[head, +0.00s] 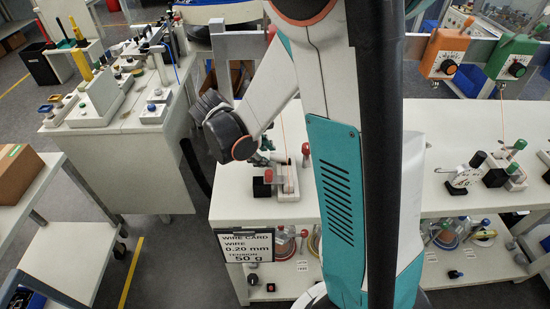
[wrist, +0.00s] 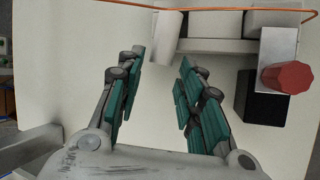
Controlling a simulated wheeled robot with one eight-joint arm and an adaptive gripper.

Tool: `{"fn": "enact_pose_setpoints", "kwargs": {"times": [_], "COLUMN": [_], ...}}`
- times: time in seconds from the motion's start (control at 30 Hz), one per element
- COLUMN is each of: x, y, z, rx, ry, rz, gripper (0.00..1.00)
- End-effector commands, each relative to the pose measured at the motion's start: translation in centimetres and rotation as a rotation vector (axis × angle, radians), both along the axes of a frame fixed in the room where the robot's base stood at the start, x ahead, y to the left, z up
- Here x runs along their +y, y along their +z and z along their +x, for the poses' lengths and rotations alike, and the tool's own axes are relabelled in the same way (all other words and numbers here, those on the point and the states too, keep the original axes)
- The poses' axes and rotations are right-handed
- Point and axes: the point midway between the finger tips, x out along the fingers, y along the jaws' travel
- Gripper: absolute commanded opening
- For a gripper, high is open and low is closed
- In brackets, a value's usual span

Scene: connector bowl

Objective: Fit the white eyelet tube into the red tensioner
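My gripper (wrist: 160,72) is open in the wrist view, its two teal-padded fingers apart with nothing between them. A short white tube-like piece (wrist: 165,37) lies just beyond the fingertips, against a grey bar; I cannot tell for sure that it is the eyelet tube. A faceted red knob (wrist: 287,77) sits on a white block to the right. In the head view my gripper (head: 266,158) is low over the white bench, partly hidden by my arm. The red tensioner is not clearly visible; my arm covers much of the rail.
An orange wire (wrist: 230,10) crosses the top of the wrist view. A black block (wrist: 262,100) stands below the red knob. In the head view, orange (head: 444,53) and green (head: 512,58) tensioners hang on the rail at right. A wire card (head: 246,246) hangs at the bench front.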

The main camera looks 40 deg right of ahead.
Motion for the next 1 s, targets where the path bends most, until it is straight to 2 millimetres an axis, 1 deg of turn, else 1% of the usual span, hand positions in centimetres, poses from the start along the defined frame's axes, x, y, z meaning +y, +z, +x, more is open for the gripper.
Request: {"fn": "enact_pose_setpoints", "kwargs": {"times": [0.03, 0.1, 0.47, 0.63, 0.77, 0.87, 1.0], "x": [0.0, 0.0, 0.0, 0.0, 0.0, 0.0, 0.0], "y": [0.0, 0.0, 0.1, 1.2, 3.0, 5.1, 9.1], "z": [0.0, 0.0, 0.0, 0.0, 0.0, 0.0, 0.0], "rx": [0.000, 0.000, 0.000, 0.000, 0.000, 0.000, 0.000], "ry": [0.000, 0.000, 0.000, 0.000, 0.000, 0.000, 0.000], "rz": [0.000, 0.000, 0.000, 0.000, 0.000, 0.000, 0.000], "gripper": [0.15, 0.01, 0.00, 0.00, 0.00, 0.00, 0.00]}}
